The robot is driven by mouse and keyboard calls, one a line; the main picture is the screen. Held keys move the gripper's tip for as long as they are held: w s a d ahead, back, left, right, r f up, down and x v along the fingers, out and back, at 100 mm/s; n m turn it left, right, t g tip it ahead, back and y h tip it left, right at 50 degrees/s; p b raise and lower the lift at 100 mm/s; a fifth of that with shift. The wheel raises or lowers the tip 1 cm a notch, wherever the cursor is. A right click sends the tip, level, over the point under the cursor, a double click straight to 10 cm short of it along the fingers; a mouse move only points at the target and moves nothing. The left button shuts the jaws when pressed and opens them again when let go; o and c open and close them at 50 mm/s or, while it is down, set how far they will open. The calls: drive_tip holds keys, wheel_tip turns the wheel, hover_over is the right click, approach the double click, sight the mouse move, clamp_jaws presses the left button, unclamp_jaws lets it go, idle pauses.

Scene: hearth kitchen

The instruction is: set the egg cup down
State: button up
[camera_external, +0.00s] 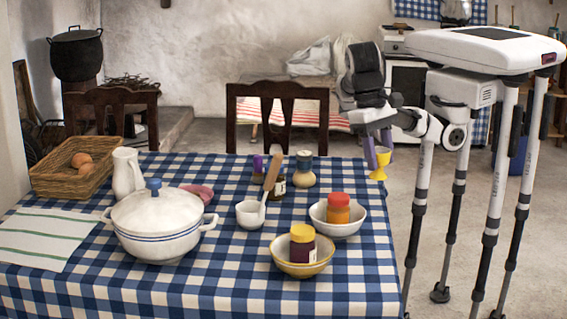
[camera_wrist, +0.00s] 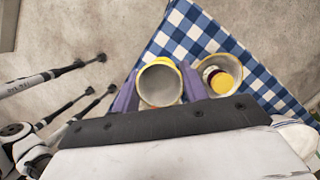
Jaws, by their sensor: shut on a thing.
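The yellow egg cup (camera_external: 379,173) is upright in my gripper (camera_external: 377,154), off the right edge of the table and above the floor in the external view. The purple fingers are shut on it. In the wrist view I look down into the pale inside of the egg cup (camera_wrist: 160,85), with a purple finger on either side, in my gripper (camera_wrist: 158,92). The blue-and-white checked table (camera_external: 225,290) lies to the left of the cup in the external view. Its cloth also shows in the wrist view (camera_wrist: 200,35).
A white bowl (camera_external: 345,231) with a red-lidded jar and a yellow bowl (camera_external: 318,270) with a yellow-lidded jar stand near the table's right side. A ladle (camera_external: 250,214), tureen (camera_external: 157,222), pitcher (camera_external: 127,175) and basket (camera_external: 50,181) are farther left. Bare cloth shows along the right edge.

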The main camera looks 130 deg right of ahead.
wheel_tip(320, 180, down, 22)
drive_tip(key=shift+r+b, duration=0.1)
drive_tip(key=shift+b, duration=0.4)
drive_tip(key=shift+f, duration=0.25)
drive_tip(key=o, duration=1)
drive_tip(key=shift+r, duration=0.1)
drive_tip(key=v, duration=1.2)
drive_tip(key=shift+r, duration=0.15)
